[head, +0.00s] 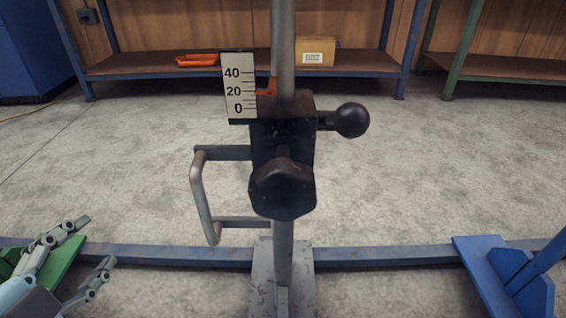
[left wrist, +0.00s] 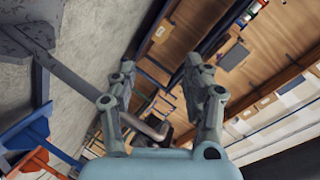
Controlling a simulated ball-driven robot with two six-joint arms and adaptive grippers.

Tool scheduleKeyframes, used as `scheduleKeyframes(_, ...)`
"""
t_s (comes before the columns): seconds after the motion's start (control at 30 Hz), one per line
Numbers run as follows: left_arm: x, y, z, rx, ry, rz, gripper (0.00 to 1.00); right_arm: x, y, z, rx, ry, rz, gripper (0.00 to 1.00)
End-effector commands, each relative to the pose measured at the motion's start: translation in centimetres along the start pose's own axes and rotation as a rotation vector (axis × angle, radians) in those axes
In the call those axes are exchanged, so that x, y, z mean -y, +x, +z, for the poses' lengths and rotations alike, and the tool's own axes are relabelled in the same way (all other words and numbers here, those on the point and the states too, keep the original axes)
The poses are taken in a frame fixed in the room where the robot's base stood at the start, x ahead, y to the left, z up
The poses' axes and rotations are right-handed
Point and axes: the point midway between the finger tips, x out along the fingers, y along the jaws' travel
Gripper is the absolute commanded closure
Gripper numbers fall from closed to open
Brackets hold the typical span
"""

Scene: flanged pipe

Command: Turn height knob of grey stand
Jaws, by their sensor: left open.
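The grey stand's post (head: 283,45) rises upright in the middle of the head view. A black clamp block sits on it, with a large black lobed knob (head: 282,189) facing me and a black ball-ended lever (head: 350,120) at its right. A scale plate (head: 239,88) marked 0, 20 and 40 is at its left, with an orange pointer (head: 266,90) near 20. A grey handle (head: 203,195) juts left. My left gripper (head: 97,243) is open and empty at the lower left, apart from the knob; it also shows in the left wrist view (left wrist: 158,80). My right gripper is out of view.
A blue floor beam (head: 180,254) crosses behind the stand's foot. Blue brackets (head: 500,275) stand at the lower right, a green piece (head: 62,262) at the lower left. Shelves at the back hold an orange object (head: 198,60) and a box (head: 316,52). Floor between is clear.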

Motion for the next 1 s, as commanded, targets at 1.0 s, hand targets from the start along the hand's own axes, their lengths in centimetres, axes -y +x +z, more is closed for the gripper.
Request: scheduleKeyframes(1.0, 1.8, -1.3, -21.2, -1.468, 1.811, -1.19, 0.5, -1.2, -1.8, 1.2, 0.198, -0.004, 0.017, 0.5)
